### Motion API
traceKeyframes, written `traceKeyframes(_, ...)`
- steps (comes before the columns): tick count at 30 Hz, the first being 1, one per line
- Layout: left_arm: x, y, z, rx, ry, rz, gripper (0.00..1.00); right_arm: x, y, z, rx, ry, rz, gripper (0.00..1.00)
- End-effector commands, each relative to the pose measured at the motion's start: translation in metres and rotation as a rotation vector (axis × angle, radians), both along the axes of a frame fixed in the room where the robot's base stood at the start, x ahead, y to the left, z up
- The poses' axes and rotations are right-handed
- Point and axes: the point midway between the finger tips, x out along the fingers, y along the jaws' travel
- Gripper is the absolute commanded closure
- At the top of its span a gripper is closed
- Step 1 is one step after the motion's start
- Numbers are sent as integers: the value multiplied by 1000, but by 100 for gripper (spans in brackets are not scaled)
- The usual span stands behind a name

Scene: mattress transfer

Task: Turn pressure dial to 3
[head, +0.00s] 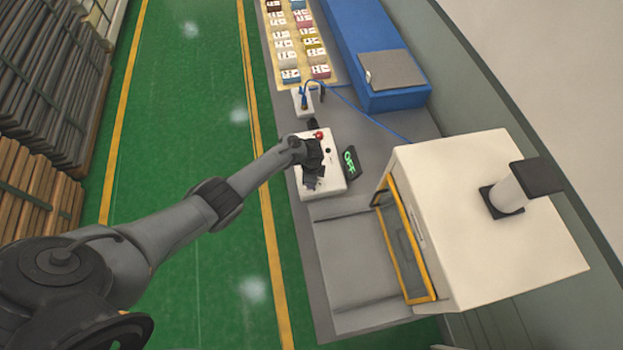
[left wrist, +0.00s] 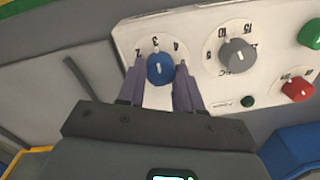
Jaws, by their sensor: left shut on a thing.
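The control box (head: 334,185) is white and stands on the grey bench, with my left gripper (head: 312,178) over its top. In the left wrist view, a blue dial (left wrist: 160,69) sits on the white panel, with numbers around its upper edge that look like 2, 3 and 4. Its white pointer line is directed up, near the middle number. My left gripper (left wrist: 160,88) has a finger on each side of the blue dial and is shut on it. In the head view the gripper hides the dial. My right gripper is not in view.
On the same panel are a grey dial (left wrist: 237,57) marked in seconds, a red knob (left wrist: 297,89) and a green button (left wrist: 311,34). A display (head: 350,160) reads OFF in green. A white machine (head: 480,210) with a yellow-framed door stands right of the box.

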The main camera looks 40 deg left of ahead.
Motion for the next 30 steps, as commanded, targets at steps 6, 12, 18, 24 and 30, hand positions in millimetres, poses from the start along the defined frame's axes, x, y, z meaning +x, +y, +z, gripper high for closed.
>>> traceKeyframes(6,0,0,-1,-1,0,-7,96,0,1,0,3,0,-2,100)
traceKeyframes(12,0,0,-1,-1,0,-6,96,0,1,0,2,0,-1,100)
traceKeyframes(18,0,0,-1,0,0,-5,40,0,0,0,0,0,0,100)
traceKeyframes(24,0,0,0,0,0,-6,40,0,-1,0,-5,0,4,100)
traceKeyframes(30,0,0,8,0,0,-4,40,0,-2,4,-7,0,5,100)
